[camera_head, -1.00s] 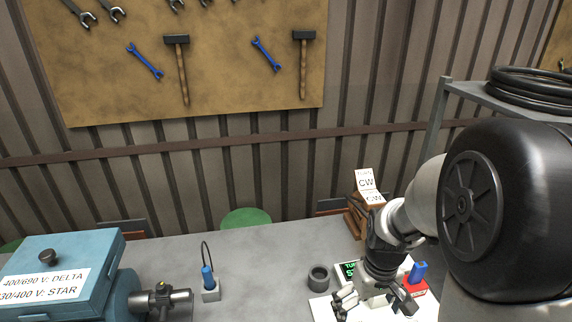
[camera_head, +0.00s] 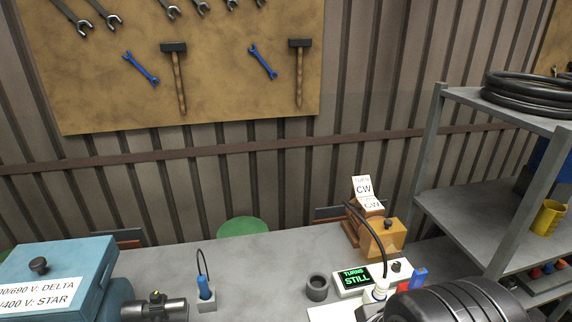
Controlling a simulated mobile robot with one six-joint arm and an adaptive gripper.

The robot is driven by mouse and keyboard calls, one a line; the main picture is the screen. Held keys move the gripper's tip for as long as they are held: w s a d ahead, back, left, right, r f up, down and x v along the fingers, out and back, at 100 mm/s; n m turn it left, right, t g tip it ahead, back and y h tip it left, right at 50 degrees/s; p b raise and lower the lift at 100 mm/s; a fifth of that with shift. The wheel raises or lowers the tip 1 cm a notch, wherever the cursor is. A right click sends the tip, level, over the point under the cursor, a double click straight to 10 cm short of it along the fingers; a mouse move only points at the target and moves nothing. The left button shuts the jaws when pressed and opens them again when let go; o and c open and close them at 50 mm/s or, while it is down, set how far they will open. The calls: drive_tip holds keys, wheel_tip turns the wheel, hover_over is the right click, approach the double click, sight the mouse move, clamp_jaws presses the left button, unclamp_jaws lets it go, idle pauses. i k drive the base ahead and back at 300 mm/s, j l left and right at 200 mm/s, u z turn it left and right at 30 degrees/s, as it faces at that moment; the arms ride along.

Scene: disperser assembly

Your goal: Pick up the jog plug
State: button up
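A blue plug (camera_head: 205,287) with a thin black cable loop stands upright in a small grey holder (camera_head: 207,306) at the left middle of the bench. A whitish plug (camera_head: 379,291) on a black cable stands at the right, by the white panel with the green "TURNS STILL" display (camera_head: 355,277). I cannot tell from looks which one is the jog plug. A blue piece (camera_head: 418,276) stands just right of that panel. The black rounded joint of my arm covers the bottom right. I cannot make out my gripper's fingers.
A blue motor box (camera_head: 65,260) fills the lower left. A dark ring (camera_head: 317,287) sits left of the display. An orange-brown box (camera_head: 383,236) and a "CW" card (camera_head: 362,186) stand behind it. A grey shelf (camera_head: 470,210) rises at right. Mid-bench is clear.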

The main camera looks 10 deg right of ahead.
sight(381, 285)
drive_tip(key=z, duration=0.8)
